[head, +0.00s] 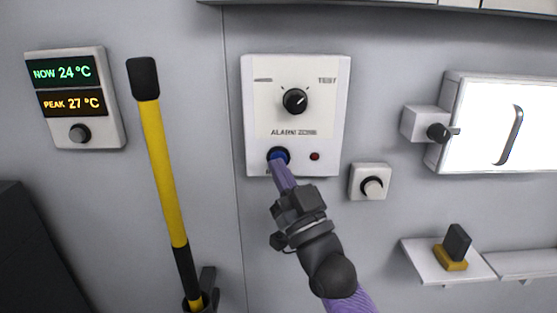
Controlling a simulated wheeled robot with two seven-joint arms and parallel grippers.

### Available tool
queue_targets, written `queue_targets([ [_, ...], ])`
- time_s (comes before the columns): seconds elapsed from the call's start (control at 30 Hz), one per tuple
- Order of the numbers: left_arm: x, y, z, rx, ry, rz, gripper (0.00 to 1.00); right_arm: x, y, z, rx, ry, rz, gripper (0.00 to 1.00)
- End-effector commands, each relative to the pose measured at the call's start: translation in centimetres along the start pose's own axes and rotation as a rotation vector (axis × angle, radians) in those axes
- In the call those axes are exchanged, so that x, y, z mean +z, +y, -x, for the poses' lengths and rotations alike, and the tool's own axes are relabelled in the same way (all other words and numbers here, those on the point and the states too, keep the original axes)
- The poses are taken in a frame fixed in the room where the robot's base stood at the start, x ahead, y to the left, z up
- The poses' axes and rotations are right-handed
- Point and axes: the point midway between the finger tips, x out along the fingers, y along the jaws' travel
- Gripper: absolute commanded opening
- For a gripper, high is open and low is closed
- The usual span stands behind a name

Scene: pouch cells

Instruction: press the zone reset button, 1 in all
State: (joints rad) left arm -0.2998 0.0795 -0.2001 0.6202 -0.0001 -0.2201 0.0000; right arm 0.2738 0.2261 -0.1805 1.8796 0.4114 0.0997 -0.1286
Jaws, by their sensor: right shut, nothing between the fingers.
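The alarm zone panel (295,70) is a white box on the wall with a black rotary knob (295,101) on it. At its lower left is a blue round button (278,154), partly hidden behind the tip of my right gripper. My right gripper (281,167) is shut and empty, its fingertips at the button; they look to be touching it, but I cannot tell whether it is pushed in. A small dark red lamp (315,156) sits to the right of the button. My left gripper is not in view.
A yellow and black pole (160,160) stands left of the panel. A temperature display (75,98) hangs further left. A small white box with a knob (370,182) is close right of my gripper. A lit screen (500,125) and a shelf with a block (455,247) are at right.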

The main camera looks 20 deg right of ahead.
Motion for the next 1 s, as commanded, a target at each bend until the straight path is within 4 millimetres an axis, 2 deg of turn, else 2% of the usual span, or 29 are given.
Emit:
queue_targets([
  [0.2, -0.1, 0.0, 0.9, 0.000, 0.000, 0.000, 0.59, -0.7, -0.6, 0.8, 0.000, -0.002, -0.001, 0.00],
  [0.57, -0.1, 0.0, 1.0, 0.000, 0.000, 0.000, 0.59, -0.9, -0.9, 1.2, 0.000, -0.001, -0.001, 0.00],
  [1.0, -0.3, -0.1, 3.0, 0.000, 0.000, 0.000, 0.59, -3.1, -3.0, 4.1, 0.000, -0.003, -0.001, 0.00],
])
